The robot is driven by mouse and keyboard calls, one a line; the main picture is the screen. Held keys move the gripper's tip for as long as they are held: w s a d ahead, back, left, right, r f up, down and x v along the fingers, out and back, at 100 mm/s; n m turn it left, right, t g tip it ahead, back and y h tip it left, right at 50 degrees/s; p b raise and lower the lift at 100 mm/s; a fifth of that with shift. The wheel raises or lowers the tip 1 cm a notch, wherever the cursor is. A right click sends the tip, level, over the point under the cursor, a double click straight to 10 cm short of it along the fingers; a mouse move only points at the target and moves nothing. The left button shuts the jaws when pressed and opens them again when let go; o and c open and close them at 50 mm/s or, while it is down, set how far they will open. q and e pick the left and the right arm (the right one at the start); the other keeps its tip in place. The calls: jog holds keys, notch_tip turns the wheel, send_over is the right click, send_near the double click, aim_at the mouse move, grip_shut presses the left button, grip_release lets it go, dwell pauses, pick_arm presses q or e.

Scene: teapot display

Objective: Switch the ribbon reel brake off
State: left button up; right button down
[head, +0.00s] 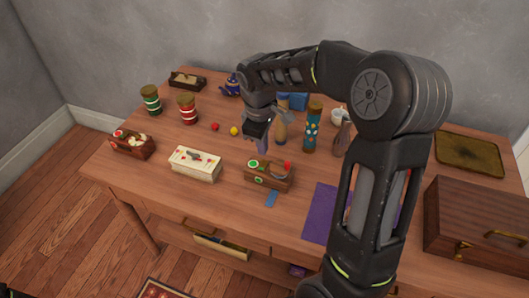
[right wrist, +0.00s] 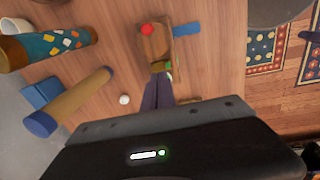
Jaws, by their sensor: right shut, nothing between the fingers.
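A small wooden box (head: 282,182) stands near the front middle of the table. It has a green round part on its top left, a red knob on its right, a green mark on its front, and a blue strip (head: 271,199) lying before it. I take it for the ribbon reel; I cannot tell which part is the brake. My right gripper (head: 262,149) is shut and empty, pointing down just behind the green part. In the right wrist view the fingertips (right wrist: 162,78) are close to the green part (right wrist: 161,66); contact is unclear. The red knob (right wrist: 147,30) shows beyond. My left gripper is out of view.
A similar wooden box (head: 135,149) and a cream box (head: 194,172) stand to the left. Patterned and tan cylinders (head: 311,130) stand behind the gripper. A purple mat (head: 319,214) and a large wooden case (head: 475,215) lie to the right.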

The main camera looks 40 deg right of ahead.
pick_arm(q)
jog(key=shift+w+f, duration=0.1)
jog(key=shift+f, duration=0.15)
pick_arm(e)
notch_tip(320, 180, up, 7)
jog(key=shift+a+r, duration=0.2)
jog(key=shift+a, duration=0.2)
